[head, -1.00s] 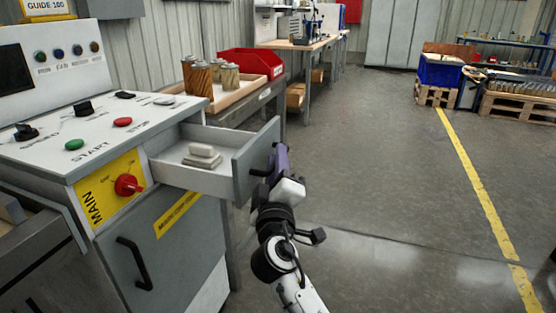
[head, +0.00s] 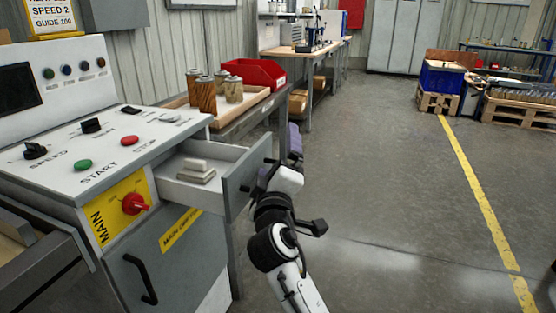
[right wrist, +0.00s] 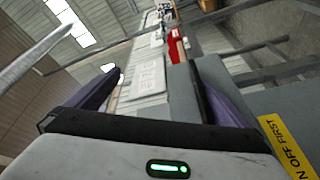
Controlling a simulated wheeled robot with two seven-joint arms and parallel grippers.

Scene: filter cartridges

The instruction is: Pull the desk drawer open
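The desk drawer (head: 200,205) stands out from the right side of the grey console, clearly open. Small pale blocks (head: 196,172) lie inside it. The dark handle on its front panel (head: 240,182) is mostly hidden by my right gripper. My right gripper (head: 294,142) is at the outer side of that panel, its purple fingers pointing away from me. In the right wrist view its fingers (right wrist: 160,100) are spread wide, with a grey panel (right wrist: 182,95) between them. I cannot tell whether they touch the handle. My left gripper is not in view.
The console has a red main switch (head: 135,204) and a lower door handle (head: 140,279). Behind it, a bench holds a tray with jars (head: 207,95) and a red bin (head: 255,73). The floor (head: 400,190) to the right is clear.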

